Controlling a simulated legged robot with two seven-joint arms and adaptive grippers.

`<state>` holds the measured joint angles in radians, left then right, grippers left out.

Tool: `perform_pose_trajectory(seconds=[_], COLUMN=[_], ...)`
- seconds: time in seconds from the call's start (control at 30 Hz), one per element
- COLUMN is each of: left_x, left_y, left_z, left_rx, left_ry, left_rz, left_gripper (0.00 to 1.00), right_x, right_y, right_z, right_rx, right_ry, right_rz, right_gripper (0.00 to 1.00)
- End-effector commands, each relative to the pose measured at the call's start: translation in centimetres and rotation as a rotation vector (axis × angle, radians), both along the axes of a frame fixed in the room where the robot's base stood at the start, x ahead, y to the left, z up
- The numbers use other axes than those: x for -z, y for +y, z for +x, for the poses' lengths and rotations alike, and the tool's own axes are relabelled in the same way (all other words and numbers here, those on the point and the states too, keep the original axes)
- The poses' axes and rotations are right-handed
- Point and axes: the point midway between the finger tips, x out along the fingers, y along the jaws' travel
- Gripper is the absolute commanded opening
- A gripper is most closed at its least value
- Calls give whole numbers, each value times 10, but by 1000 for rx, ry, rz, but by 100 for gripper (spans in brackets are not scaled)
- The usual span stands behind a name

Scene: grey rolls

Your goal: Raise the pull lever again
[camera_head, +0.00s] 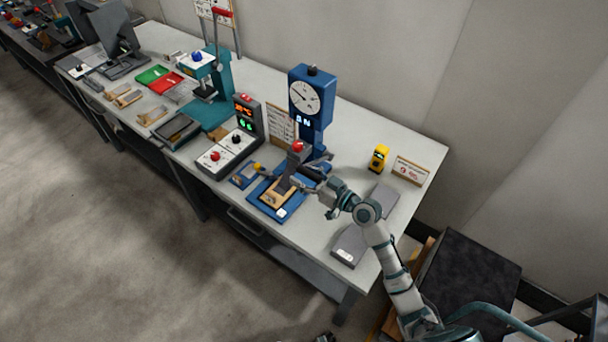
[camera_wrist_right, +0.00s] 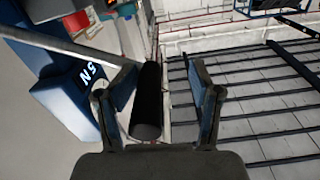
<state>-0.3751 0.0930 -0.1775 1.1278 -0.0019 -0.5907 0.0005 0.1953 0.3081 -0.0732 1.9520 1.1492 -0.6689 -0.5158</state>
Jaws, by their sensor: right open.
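The blue test stand (camera_head: 312,95) with a round dial stands on the bench, and its lower blue body also shows at the left of the right wrist view (camera_wrist_right: 65,95). The pull lever shows in the right wrist view as a pale rod with a black cylindrical grip (camera_wrist_right: 147,105). My right gripper (camera_head: 312,180) is at the right side of the stand's base. In the wrist view its two fingers (camera_wrist_right: 155,85) are apart, with the black grip between them; I cannot tell whether they touch it. The lever is mostly hidden in the head view. My left gripper is not in view.
A control box (camera_head: 225,152) with knobs and a lit display stands left of the stand. A teal press (camera_head: 213,90) is further left. A yellow device (camera_head: 379,158), a small sign (camera_head: 411,170) and a grey block (camera_head: 349,245) lie to the right. Bare bench shows at the front right.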

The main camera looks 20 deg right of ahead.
Motion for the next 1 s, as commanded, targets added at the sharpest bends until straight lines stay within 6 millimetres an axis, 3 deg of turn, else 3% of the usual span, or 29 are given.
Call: perform_pose_trajectory(seconds=[0.03,0.07,0.3,0.67,1.0], left_x=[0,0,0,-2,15], left_y=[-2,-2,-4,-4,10], left_z=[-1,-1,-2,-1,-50], left_rx=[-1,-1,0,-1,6], left_ry=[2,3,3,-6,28], left_rz=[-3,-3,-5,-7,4], left_gripper=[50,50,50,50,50], right_x=[-2,-2,-2,-5,-38], right_y=[1,0,-2,-3,-19], right_z=[-1,-1,-1,2,15], right_rx=[-5,-5,-3,0,2], right_ry=[-4,-4,-3,8,113], right_rz=[3,4,5,14,153], right_gripper=[50,56,0,0,0])
